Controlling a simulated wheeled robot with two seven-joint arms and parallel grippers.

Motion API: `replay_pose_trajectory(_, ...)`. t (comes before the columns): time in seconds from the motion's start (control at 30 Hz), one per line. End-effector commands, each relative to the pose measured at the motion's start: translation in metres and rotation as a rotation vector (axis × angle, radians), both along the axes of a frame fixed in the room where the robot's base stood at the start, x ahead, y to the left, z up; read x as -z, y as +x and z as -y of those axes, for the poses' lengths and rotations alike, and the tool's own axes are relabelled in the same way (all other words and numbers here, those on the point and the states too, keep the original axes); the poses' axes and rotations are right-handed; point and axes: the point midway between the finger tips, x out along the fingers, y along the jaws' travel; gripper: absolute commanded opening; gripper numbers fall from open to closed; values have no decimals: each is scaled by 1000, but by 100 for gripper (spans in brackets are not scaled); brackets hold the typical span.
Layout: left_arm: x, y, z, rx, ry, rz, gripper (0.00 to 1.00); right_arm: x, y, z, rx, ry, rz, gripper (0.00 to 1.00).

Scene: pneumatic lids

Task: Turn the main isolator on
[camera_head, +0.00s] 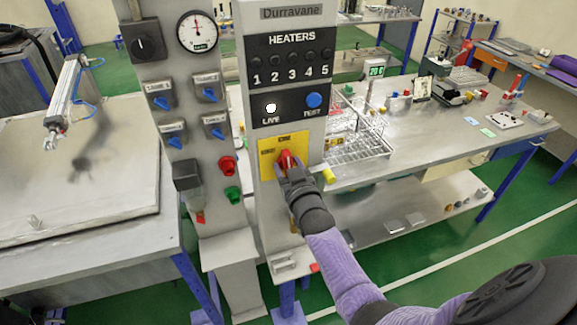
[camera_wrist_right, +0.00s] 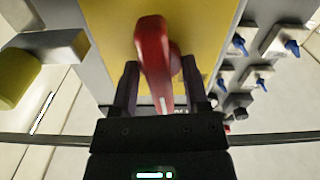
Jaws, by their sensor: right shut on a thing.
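The main isolator is a red rotary handle (camera_head: 287,160) on a yellow plate (camera_head: 268,145), low on the grey heater panel. My right gripper (camera_head: 291,172) is at the handle, its arm coming in from the lower right. In the right wrist view the red handle (camera_wrist_right: 154,62) stands between the two dark fingers (camera_wrist_right: 160,88), with the yellow plate (camera_wrist_right: 105,30) behind it. The gripper is shut on the handle. The handle looks nearly upright, slightly tilted. The plate's lettering is too small to read. My left gripper is not in view.
Above the plate are a white lamp (camera_head: 271,108) marked LIVE and a blue button (camera_head: 313,100). A neighbouring column carries blue-handled switches (camera_head: 162,103), a gauge (camera_head: 197,31), and red (camera_head: 227,166) and green (camera_head: 232,194) knobs. A yellow knob (camera_head: 328,176) sticks out right of the isolator.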

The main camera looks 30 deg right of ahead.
Motion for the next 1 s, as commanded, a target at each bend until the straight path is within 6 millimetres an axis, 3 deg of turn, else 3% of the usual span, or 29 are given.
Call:
replay_pose_trajectory(0.3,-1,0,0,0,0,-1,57,5,-1,0,0,107,12,0)
replay_pose_trajectory(0.83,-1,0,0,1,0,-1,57,6,-2,-1,0,127,14,0)
replay_pose_trajectory(0.87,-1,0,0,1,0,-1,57,6,-2,-1,0,127,14,61)
replay_pose_trajectory(1.0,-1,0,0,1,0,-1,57,4,-1,-1,0,125,18,65)
